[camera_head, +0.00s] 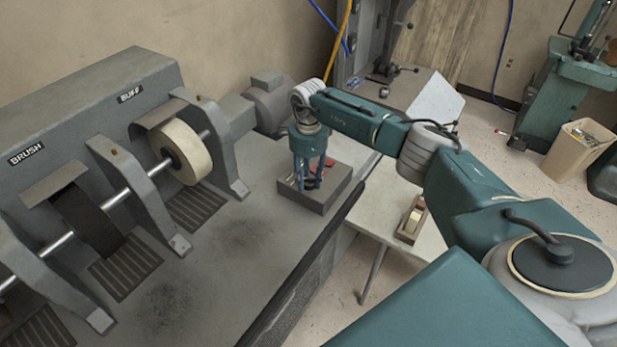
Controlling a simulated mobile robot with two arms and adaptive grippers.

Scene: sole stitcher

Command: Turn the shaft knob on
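My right gripper (310,182) points down over a small grey box (317,202) on the bench, to the right of the grinding machine. Its dark fingers reach the top of the box, where small red parts show beside them. The fingers hide much of the box top. I cannot make out a shaft knob, or whether the fingers touch or grip anything. The machine's shaft (139,180) runs past a black brush wheel (88,220) and a pale buff wheel (184,152). My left gripper is not in view.
A grey motor housing (270,102) stands behind the box. A pale side table (386,228) right of the bench holds a small wooden holder (411,220). A bin (568,150) and a green machine (566,88) stand at the far right. The bench front is clear.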

